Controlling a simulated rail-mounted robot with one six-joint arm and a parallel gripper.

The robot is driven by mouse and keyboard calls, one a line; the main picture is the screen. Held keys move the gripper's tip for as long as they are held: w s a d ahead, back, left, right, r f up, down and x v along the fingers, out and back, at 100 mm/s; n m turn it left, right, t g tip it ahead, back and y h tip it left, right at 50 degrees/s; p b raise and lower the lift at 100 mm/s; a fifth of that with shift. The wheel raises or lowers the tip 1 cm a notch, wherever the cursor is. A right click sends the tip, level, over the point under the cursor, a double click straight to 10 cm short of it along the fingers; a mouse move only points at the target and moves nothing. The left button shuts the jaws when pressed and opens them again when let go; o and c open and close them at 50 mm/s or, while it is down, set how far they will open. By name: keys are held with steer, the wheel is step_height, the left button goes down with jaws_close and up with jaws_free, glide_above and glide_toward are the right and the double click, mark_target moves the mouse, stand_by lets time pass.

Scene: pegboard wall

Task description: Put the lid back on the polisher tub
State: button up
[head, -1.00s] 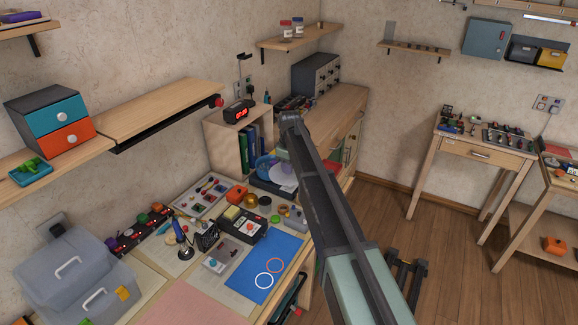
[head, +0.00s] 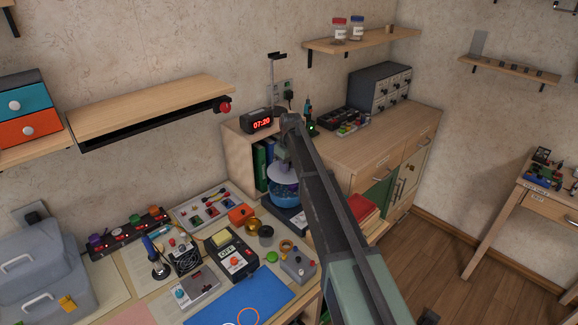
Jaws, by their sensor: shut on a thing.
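The polisher tub (head: 283,194) is a blue round tub on a dark base at the back of the bench, in front of the small bookcase. The lid (head: 286,173) is a pale lilac disc right over the tub's mouth. My gripper (head: 282,161) points down from the arm's far end and is shut on the lid. My arm hides part of the tub's right side and some of the gripper. I cannot tell whether the lid touches the tub's rim or hangs just above it.
A bookcase (head: 240,160) with a clock (head: 257,122) on top stands behind the tub. An orange box (head: 241,214), brass-coloured dishes and a meter (head: 232,254) crowd the bench in front. A red book (head: 363,207) lies to the right, beyond my arm.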

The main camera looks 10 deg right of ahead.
steer(key=shift+s+a+f, duration=0.1)
steer(key=shift+s+a, duration=0.05)
step_height(320, 180, down, 6)
steer(key=b, duration=0.6)
steer(key=shift+f, duration=0.15)
steer(key=shift+f+b, duration=0.15)
steer(key=shift+b, duration=0.25)
stand_by(0.9)
steer(key=o, duration=1.5)
step_height(320, 180, up, 7)
steer(key=p, duration=0.7)
